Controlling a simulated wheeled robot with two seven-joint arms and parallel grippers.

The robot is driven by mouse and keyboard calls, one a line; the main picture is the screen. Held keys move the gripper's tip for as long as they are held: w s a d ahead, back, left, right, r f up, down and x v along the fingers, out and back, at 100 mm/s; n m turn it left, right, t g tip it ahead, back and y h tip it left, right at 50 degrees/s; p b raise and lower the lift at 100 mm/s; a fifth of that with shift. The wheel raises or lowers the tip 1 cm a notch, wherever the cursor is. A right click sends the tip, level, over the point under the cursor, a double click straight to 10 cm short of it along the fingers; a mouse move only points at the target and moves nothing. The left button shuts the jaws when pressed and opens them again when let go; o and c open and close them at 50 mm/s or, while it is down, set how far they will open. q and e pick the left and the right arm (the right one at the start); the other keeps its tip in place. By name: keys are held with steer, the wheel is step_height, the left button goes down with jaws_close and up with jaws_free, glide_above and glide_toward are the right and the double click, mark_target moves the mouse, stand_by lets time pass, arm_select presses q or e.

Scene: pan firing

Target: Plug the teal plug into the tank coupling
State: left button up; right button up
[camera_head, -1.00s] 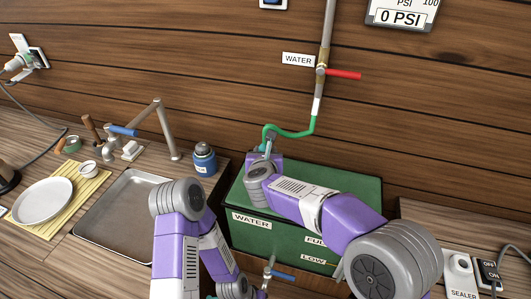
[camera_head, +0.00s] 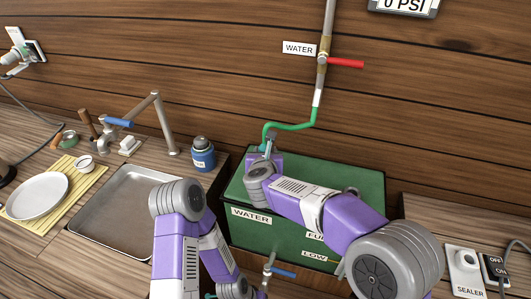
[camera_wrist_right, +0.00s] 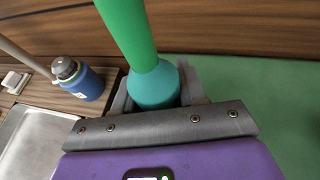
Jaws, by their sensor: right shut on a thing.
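The teal plug (camera_wrist_right: 155,88) is on the end of a green hose (camera_head: 290,126) hanging from the water pipe. My right gripper (camera_head: 270,146) is shut on the plug, over the rear left of the green tank's top (camera_head: 318,172). In the right wrist view, the gripper's jaws (camera_wrist_right: 152,100) sit around the plug, and the hose rises from it. The plug's lower end is hidden by the jaws. I cannot make out the tank coupling. My left arm reaches down in front of the tank; its gripper (camera_head: 264,284) is near the bottom edge, and its fingers are unclear.
A pipe with a red-handled valve (camera_head: 345,63) runs up the wall. A blue-handled tap (camera_head: 282,273) is at the tank's front. A blue bottle (camera_head: 203,155) stands left of the tank, beside the sink (camera_head: 100,235). The tank's right top is largely behind my right arm.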

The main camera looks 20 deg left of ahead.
steer(key=shift+b, duration=0.45)
stand_by(1.2)
steer(key=shift+f+b, duration=2.1)
steer(key=shift+b, duration=0.1)
steer(key=o, duration=1.2)
steer(key=shift+r, duration=0.1)
steer(key=p+v, duration=0.1)
steer(key=v, duration=0.6)
steer(key=shift+s, duration=0.2)
steer(key=shift+s+d, duration=0.1)
